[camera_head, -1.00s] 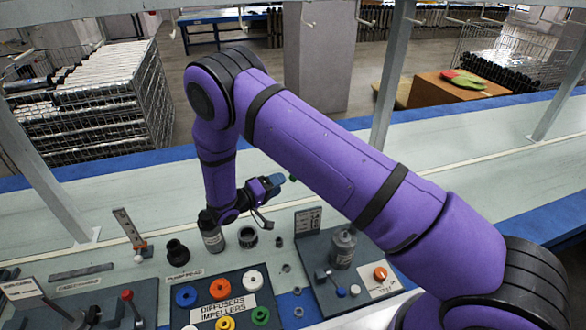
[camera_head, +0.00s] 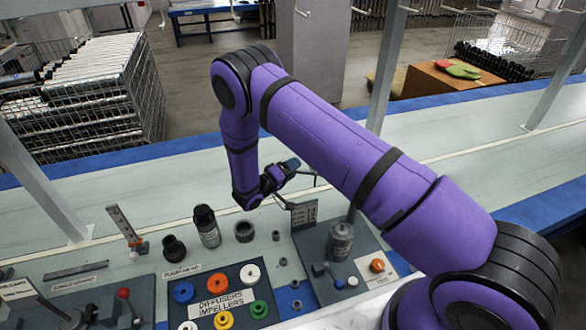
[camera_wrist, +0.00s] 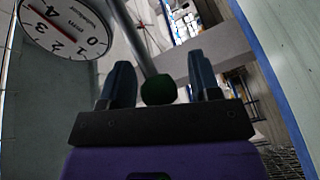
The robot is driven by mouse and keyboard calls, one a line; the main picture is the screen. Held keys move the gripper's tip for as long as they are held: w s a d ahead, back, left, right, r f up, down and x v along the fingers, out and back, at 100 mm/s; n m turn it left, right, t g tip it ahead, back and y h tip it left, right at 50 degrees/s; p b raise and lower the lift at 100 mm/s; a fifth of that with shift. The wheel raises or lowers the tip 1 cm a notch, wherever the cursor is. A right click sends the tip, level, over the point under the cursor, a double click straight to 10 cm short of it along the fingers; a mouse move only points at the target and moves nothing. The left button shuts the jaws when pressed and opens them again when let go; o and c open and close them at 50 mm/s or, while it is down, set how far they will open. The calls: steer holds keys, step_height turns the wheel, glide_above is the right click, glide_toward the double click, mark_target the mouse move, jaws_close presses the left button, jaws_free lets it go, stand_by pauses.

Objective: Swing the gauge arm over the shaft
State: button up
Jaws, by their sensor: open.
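My gripper (camera_head: 288,167) hangs over the bench in the head view, left of and above the grey test fixture. In the wrist view my gripper (camera_wrist: 161,75) is open, with its two dark fingers apart. A grey rod (camera_wrist: 133,38) ending in a dark green ball knob (camera_wrist: 158,90) shows between the fingers; whether they touch it I cannot tell. A round white dial gauge (camera_wrist: 65,25) is at the upper left of that view. In the head view the fixture carries a grey cylinder (camera_head: 340,242) and a thin upright rod (camera_head: 351,214). My arm hides the area above it.
A tray (camera_head: 262,273) of coloured rings lies in front. A printed plate (camera_head: 304,213) stands at the fixture's back. The bench behind is clear.

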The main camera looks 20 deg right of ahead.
steer(key=shift+w+d, duration=0.15)
steer(key=shift+d, duration=0.2)
steer(key=shift+c, duration=0.5)
